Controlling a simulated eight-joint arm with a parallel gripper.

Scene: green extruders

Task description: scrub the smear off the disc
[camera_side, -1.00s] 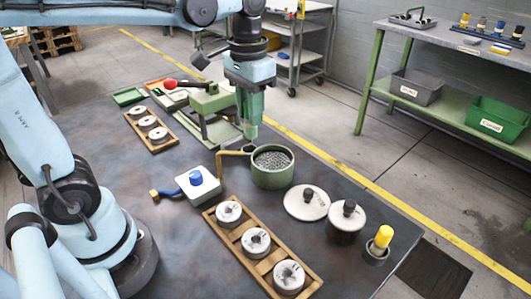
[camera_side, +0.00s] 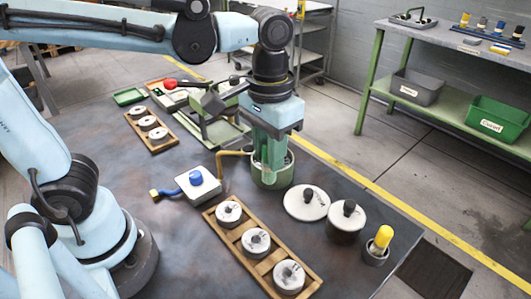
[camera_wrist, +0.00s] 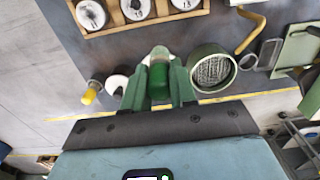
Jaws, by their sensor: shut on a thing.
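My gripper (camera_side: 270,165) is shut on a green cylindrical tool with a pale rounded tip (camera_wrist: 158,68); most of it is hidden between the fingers. In the side view the fingers overlap the green pot (camera_side: 288,176). In the wrist view the mesh-filled pot (camera_wrist: 213,68) lies just right of the fingers, so the tool appears beside it; its height above the table is unclear. Several pale discs sit in a wooden tray (camera_side: 246,266) at the front. The nearest disc (camera_side: 289,276) shows dark marks, but I cannot tell whether they are the smear.
A flat lid with a black knob (camera_side: 306,203), a lidded pot (camera_side: 346,218) and a yellow-topped item in a cup (camera_side: 379,243) stand right of the pot. A white box with a blue knob (camera_side: 198,184) and a bent brown pipe (camera_side: 232,154) are left. Dark table surface is clear further left.

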